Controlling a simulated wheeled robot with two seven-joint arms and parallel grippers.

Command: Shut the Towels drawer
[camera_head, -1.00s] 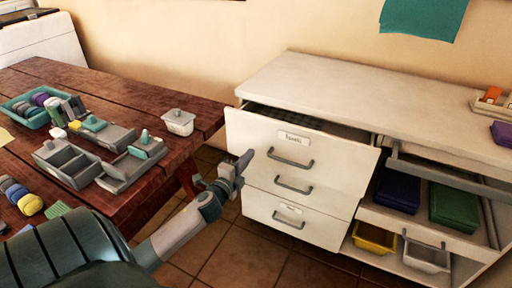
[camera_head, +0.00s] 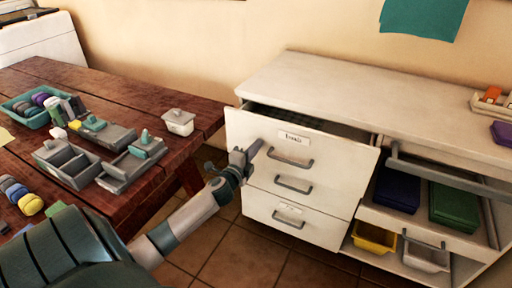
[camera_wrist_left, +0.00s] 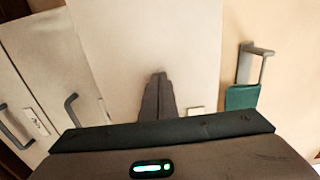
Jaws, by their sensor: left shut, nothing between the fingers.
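The Towels drawer (camera_head: 335,152) is the top drawer of the white cabinet, with a label and a grey bar handle on its front. It stands partly pulled out; a dark gap (camera_head: 300,117) shows behind its front, under the countertop. My left gripper (camera_head: 255,149) is shut and empty, at the left part of this drawer's front, left of the handle (camera_head: 291,161). Whether the fingertips touch the front I cannot tell. In the left wrist view the shut fingers (camera_wrist_left: 158,82) point at a pale surface. My right gripper is out of view.
Two lower drawers (camera_head: 293,187) sit flush below. Open shelves with bins (camera_head: 375,238) and a grey rail are at the right. A wooden table (camera_head: 110,72) with trays stands at the left. Tiled floor (camera_head: 235,262) lies between.

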